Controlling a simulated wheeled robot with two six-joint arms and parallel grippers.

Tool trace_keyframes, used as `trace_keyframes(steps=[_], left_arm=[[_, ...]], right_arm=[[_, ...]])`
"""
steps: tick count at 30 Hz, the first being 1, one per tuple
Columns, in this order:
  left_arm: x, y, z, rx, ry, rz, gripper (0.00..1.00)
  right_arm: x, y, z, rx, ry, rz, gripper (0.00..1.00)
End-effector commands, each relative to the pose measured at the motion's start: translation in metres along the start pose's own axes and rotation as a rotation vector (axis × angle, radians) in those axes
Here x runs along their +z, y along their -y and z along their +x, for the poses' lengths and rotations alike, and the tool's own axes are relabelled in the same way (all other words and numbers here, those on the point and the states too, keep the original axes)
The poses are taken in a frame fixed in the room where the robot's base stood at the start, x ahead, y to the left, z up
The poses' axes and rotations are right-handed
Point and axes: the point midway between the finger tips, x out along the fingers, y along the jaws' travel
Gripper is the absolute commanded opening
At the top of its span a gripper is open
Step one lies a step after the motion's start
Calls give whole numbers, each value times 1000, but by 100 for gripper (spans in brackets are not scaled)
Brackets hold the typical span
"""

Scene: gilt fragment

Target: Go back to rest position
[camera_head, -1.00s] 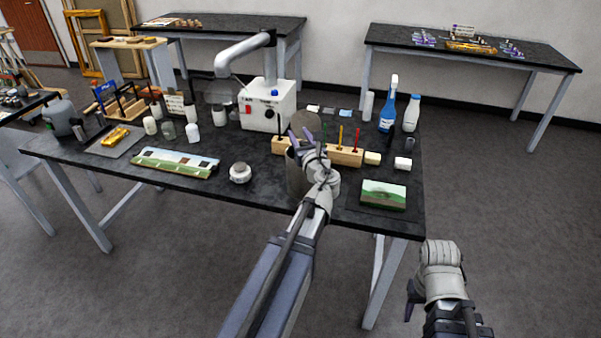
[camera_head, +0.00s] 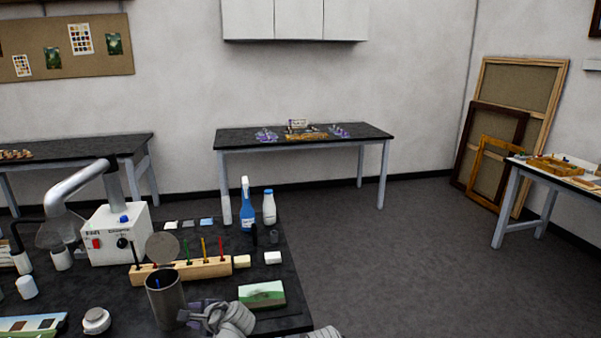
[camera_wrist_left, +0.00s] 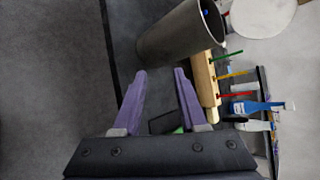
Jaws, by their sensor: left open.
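My left gripper (camera_head: 190,311) is low in the head view, just right of a grey metal cup (camera_head: 164,302) on the black worktable (camera_head: 300,290). In the left wrist view its two purple fingers (camera_wrist_left: 160,74) are apart with nothing between them. The cup (camera_wrist_left: 178,36) lies just beyond the fingertips in that view, with a small blue thing inside. Only a grey part of my right arm shows at the bottom edge of the head view; its fingers are hidden below the frame.
A wooden block (camera_head: 190,272) with coloured sticks stands behind the cup. A small landscape painting (camera_head: 262,294) lies right of my left gripper. A white machine (camera_head: 118,240), a blue bottle (camera_head: 246,208) and a white bottle (camera_head: 269,208) stand farther back. Open floor lies to the right.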

Motion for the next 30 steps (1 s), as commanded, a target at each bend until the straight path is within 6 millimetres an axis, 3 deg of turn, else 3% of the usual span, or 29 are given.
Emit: trace_keyframes(steps=[1, 6, 12, 18, 30], left_arm=[[-22, -28, -18, 99, -54, -130, 42], [-80, -111, -81, 467, -130, -490, 42], [-115, -177, -153, 805, -90, -693, 42], [-124, -202, -188, 953, -40, -756, 42], [-125, -205, -191, 969, -33, -763, 42]], right_arm=[[0, 0, 0, 0, 0, 0, 50], [0, 0, 0, 0, 0, 0, 50], [0, 0, 0, 0, 0, 0, 50], [0, 0, 0, 0, 0, 0, 50], [0, 0, 0, 0, 0, 0, 50]])
